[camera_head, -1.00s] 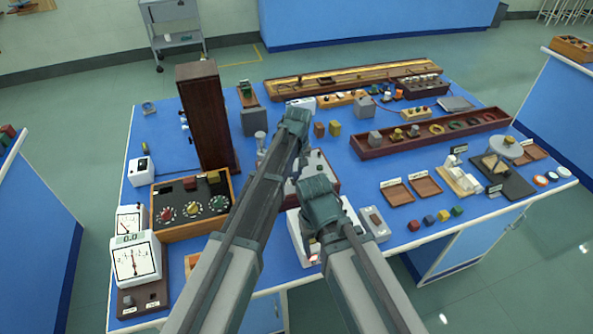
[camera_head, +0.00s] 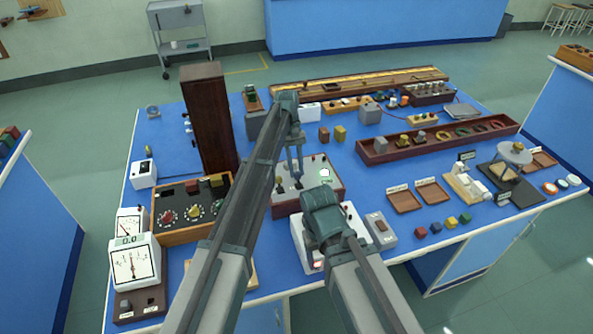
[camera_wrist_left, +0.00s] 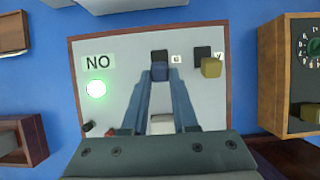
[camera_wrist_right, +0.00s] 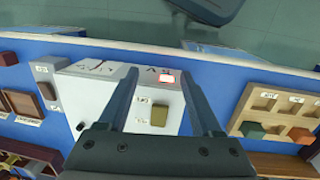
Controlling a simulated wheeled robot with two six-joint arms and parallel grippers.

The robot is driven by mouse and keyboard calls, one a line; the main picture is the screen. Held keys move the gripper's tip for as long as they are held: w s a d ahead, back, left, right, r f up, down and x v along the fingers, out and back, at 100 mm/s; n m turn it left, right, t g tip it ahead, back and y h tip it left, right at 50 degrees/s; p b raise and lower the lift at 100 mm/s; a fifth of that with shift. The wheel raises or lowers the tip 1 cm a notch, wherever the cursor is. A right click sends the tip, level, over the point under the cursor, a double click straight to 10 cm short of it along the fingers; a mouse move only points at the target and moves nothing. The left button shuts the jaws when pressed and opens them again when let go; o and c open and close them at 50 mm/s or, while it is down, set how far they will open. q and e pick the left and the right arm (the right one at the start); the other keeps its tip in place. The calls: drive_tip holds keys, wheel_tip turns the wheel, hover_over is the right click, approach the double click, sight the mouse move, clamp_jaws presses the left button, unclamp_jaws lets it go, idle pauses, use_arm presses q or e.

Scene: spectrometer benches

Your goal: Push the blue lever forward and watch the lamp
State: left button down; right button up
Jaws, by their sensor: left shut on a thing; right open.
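The lever box has a light grey panel with a wooden rim, in the middle of the bench (camera_head: 335,190). In the left wrist view its blue lever (camera_wrist_left: 160,72) stands at a dark slot, between my left fingertips. My left gripper (camera_head: 297,181) reaches down to the panel and is shut on that lever. A yellow lever (camera_wrist_left: 211,67) stands beside it, apart from my fingers. The round lamp (camera_wrist_left: 96,88) glows pale green-white under a label; the lamp also shows in the head view (camera_head: 325,172). My right gripper (camera_wrist_right: 160,78) is open and empty over a white instrument.
The white instrument (camera_wrist_right: 85,107) has a brown switch and a small red display. A wooden dial box (camera_head: 160,232) and white meters (camera_head: 133,265) stand to the left. A tall brown cabinet (camera_head: 207,115) is behind; a long brown tray (camera_head: 400,152) lies right.

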idle(0.4)
use_arm(q)
drive_tip(key=c, duration=0.7)
unclamp_jaws()
drive_tip(key=p+v, duration=1.2)
drive_tip(key=v, duration=0.2)
drive_tip(key=shift+f, duration=0.1)
